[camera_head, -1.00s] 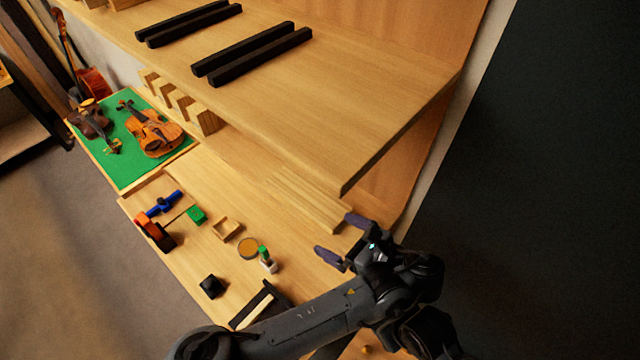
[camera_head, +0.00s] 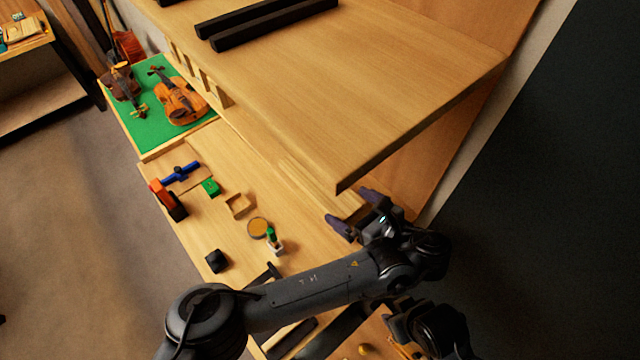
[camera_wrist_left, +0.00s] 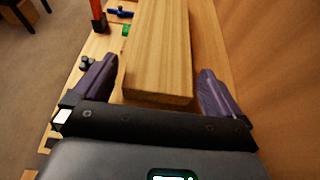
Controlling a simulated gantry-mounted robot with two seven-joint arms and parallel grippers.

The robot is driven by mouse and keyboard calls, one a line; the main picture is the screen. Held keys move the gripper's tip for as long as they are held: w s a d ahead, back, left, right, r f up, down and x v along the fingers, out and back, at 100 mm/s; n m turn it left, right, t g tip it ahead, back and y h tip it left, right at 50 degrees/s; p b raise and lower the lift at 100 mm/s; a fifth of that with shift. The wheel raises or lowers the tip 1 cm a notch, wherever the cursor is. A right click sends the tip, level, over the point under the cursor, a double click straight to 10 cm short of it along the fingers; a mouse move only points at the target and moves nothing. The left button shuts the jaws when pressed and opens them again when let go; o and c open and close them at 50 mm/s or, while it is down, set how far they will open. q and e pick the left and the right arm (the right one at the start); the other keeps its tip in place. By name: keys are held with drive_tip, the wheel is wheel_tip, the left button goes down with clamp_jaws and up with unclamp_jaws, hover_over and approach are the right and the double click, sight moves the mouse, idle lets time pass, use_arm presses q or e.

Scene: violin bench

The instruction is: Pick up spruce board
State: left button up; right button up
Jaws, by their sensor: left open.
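The spruce board (camera_head: 318,184) is a pale, straight-grained piece lying on the bench beneath the front of the upper shelf. Its far part is hidden by the shelf in the head view. My left gripper (camera_head: 355,208) is open at the board's near end. In the left wrist view the board (camera_wrist_left: 160,50) lies between the two purple fingers of my left gripper (camera_wrist_left: 157,70), with a gap on each side. Its near end face shows close to the palm.
The upper shelf (camera_head: 400,80) overhangs the board, its corner close to my left gripper. A glue bottle (camera_head: 273,243), a round tin (camera_head: 258,228), a small wooden tray (camera_head: 239,206) and a green block (camera_head: 211,187) stand left of it. Violins lie on a green mat (camera_head: 152,130).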

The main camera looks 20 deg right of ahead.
sight(340, 200)
use_arm(q)
drive_tip(key=shift+p+x, duration=0.4)
drive_tip(key=shift+x, duration=1.3)
drive_tip(key=shift+r, duration=0.1)
drive_tip(key=shift+c, duration=0.3)
drive_tip(key=c, duration=0.7)
drive_tip(key=shift+c, duration=0.8)
drive_tip(key=shift+r, duration=0.1)
